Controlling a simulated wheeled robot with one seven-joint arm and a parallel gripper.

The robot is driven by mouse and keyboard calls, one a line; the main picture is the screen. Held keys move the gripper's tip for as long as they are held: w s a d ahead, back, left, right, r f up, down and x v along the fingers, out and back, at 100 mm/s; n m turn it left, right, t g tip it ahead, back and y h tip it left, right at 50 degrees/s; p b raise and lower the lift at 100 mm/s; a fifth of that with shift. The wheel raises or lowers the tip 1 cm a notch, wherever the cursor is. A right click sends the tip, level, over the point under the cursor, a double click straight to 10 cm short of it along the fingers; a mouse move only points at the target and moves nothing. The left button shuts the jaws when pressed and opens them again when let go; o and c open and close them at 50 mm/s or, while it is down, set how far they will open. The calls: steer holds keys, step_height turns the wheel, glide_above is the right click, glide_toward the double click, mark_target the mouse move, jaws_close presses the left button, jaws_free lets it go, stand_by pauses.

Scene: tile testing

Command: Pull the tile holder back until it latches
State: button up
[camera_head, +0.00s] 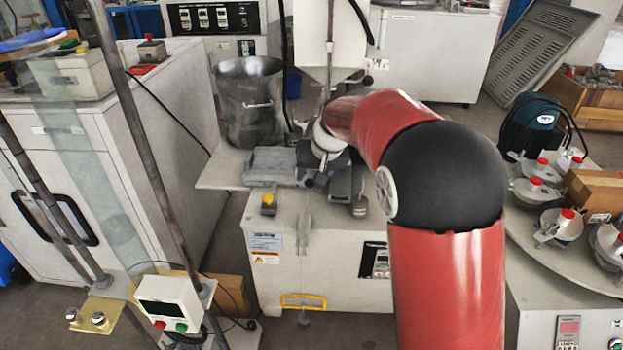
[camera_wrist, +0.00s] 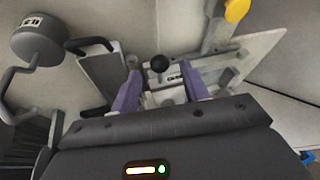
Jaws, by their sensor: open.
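My gripper (camera_wrist: 160,82) is open, its two purple fingers spread apart in the wrist view. A black ball knob (camera_wrist: 160,63) shows between the fingertips, in front of a pale, labelled part of the machine (camera_wrist: 178,76); I see no contact with the fingers. This part looks like the tile holder, but its outline is partly hidden by the fingers. In the head view, my gripper (camera_head: 313,158) is over the top of the white testing machine (camera_head: 315,240). My red arm and wrist hide much of that area.
A grey cylinder with a handle (camera_wrist: 38,42) and a grey handled bracket (camera_wrist: 104,77) are left of the fingers. A yellow button (camera_wrist: 236,9) is at upper right. A metal bucket (camera_head: 250,105) stands behind the machine. A round table with several clamped pots (camera_head: 560,225) is at right.

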steer(key=shift+x, duration=1.25)
jaws_close()
